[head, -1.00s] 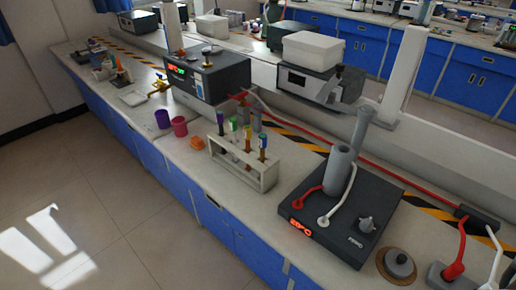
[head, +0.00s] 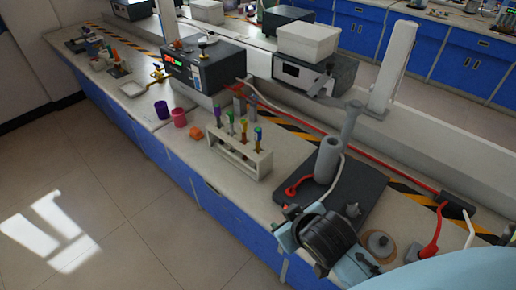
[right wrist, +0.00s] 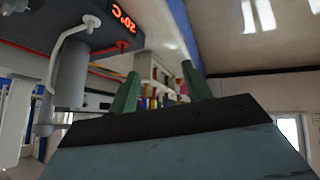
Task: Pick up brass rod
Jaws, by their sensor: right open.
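I cannot make out for sure which thing is the brass rod. A pale rack (head: 262,166) stands on the bench in the head view and holds several thin, upright, coloured pieces, some of them amber (head: 244,130). My right gripper (head: 308,226) is in front of the dark hotplate's near edge in the head view, right of the rack and apart from it. In the right wrist view its two green fingers (right wrist: 160,92) are spread with nothing between them. My left gripper is not in view.
The dark hotplate (head: 366,190) carries a grey cylinder (head: 327,160) with red and white cables. A grey round piece (head: 380,243) lies beside it. Purple (head: 161,110) and pink cups (head: 179,117) and an orange lump (head: 195,134) are left of the rack.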

